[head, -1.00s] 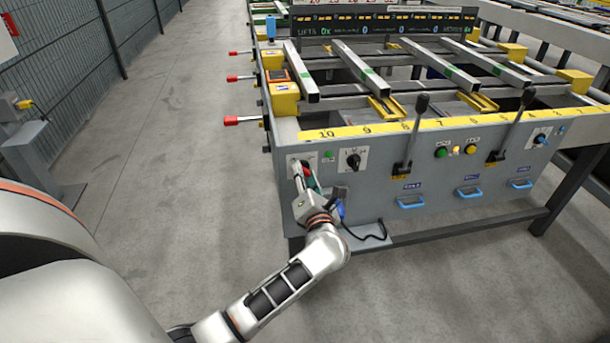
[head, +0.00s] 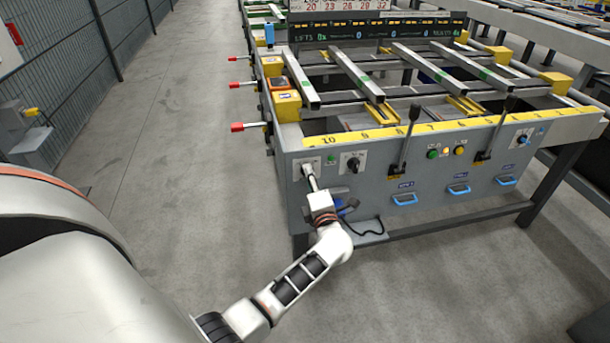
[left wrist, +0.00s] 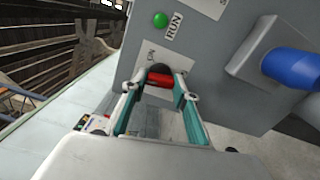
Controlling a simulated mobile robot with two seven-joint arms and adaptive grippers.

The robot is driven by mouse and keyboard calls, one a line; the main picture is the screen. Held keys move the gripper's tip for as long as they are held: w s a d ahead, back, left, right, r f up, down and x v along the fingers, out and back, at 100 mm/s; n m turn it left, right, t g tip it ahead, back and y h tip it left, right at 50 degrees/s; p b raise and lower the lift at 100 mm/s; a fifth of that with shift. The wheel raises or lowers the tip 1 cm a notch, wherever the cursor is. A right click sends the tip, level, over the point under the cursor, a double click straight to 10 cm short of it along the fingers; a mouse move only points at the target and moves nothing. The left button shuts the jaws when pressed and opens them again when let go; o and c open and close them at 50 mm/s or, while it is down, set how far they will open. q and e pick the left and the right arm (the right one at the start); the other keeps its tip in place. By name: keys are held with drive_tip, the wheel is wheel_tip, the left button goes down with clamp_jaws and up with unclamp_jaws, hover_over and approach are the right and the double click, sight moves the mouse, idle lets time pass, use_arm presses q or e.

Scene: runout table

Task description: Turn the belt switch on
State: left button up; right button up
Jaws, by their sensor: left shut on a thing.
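The belt switch has a red handle (left wrist: 159,80) with a dark part behind it, on a pale plate on the grey front panel. The plate also shows in the head view (head: 302,163), at the panel's left end. My left gripper (head: 309,174) reaches this plate and largely covers the switch in the head view. In the left wrist view the fingers (left wrist: 160,84) are shut on the red handle, one on each side. A partly readable ON label is beside it. A green RUN lamp (left wrist: 160,20) is close by. My right gripper is not in view.
A black rotary switch (head: 353,164) is right of the gripped switch. A blue part (left wrist: 292,67) sticks out nearby in the left wrist view. Levers (head: 407,140), lit buttons (head: 459,150) and blue handles (head: 405,199) line the panel. The floor at left is clear.

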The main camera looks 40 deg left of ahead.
use_arm(q)
drive_tip(key=m+p, duration=0.6)
drive_tip(key=m, duration=0.4)
drive_tip(key=shift+m, duration=0.4)
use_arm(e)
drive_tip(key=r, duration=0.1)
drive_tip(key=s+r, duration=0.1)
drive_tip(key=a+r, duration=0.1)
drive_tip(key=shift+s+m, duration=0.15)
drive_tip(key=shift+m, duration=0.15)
use_arm(q)
drive_tip(key=shift+m, duration=0.3)
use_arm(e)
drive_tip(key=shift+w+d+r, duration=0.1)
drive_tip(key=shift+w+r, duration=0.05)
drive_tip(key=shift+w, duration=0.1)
use_arm(q)
drive_tip(key=o, duration=1.1)
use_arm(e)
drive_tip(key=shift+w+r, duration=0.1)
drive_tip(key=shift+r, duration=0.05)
